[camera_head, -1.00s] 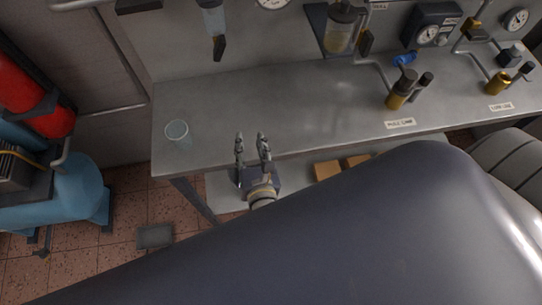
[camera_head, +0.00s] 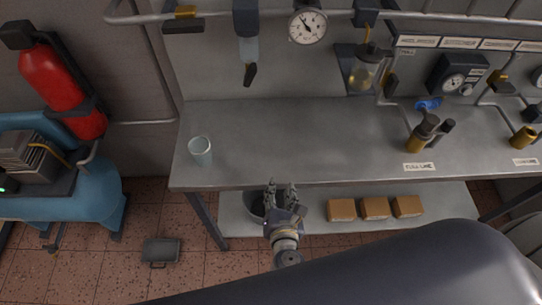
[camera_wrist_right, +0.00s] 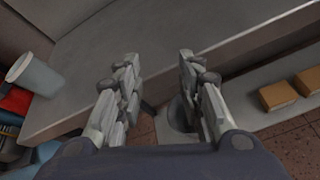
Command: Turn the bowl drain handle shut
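A clear bowl (camera_head: 248,48) hangs on the back panel at upper left of the bench in the head view. Its dark drain handle (camera_head: 249,74) points down and slightly left below it. My right gripper (camera_head: 283,185) is at the bench's front edge, well below and in front of the handle, with nothing between its fingers. In the right wrist view its two fingers (camera_wrist_right: 160,75) are spread apart and empty. The handle is not in the wrist view. My left gripper is not in view.
A cup (camera_head: 200,151) stands on the left of the grey bench (camera_head: 300,140); it also shows in the wrist view (camera_wrist_right: 35,74). Several cartons (camera_head: 374,207) sit on the lower shelf. A brass valve (camera_head: 415,140) stands at right. The bench middle is clear.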

